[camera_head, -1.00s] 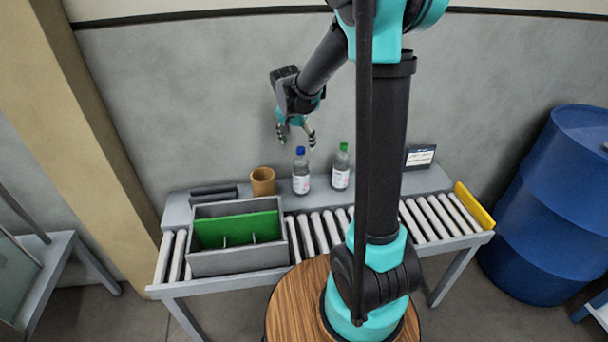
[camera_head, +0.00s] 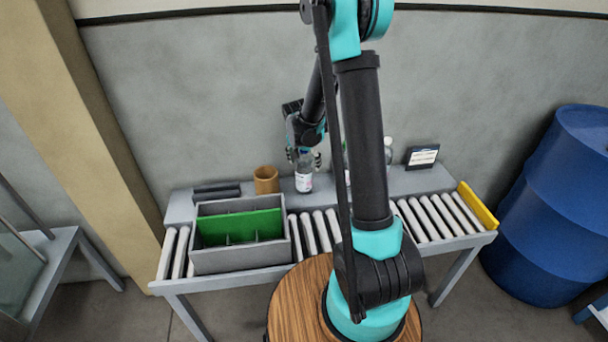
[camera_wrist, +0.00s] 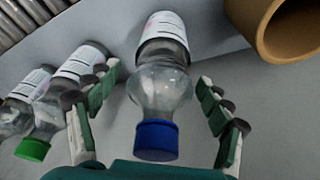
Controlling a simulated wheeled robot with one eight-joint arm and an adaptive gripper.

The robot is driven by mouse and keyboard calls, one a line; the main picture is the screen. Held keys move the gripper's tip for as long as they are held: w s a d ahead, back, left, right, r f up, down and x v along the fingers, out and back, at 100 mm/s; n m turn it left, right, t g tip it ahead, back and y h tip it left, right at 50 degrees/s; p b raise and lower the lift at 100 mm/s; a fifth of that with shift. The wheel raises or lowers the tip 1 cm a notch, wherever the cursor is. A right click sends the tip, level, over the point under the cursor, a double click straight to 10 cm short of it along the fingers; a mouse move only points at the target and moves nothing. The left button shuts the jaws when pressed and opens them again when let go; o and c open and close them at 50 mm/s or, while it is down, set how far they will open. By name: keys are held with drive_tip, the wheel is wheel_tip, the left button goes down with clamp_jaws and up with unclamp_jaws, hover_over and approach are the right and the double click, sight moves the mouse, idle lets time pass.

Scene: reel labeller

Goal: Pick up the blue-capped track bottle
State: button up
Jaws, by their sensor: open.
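The blue-capped bottle (camera_wrist: 160,88) is clear with a white label and stands between my gripper's two fingers in the wrist view, its blue cap nearest the palm. I see gaps between the bottle and both fingers. My gripper (camera_wrist: 162,115) is open. In the head view my gripper (camera_head: 304,155) is lowered over the bottle (camera_head: 303,180), which stands on the shelf behind the rollers; its cap is hidden there by the gripper.
A green-capped bottle (camera_wrist: 52,120) and another bottle (camera_wrist: 22,100) stand left in the wrist view. A grey bin (camera_head: 240,262) with a green divider (camera_head: 240,227) sits on the rollers. A small sign (camera_head: 422,156) stands right.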

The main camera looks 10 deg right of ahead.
drive_tip(key=shift+x, duration=0.95)
drive_tip(key=c, duration=1.7)
drive_tip(key=shift+c, duration=0.2)
drive_tip(key=shift+r, duration=0.15)
drive_tip(key=shift+c, duration=0.2)
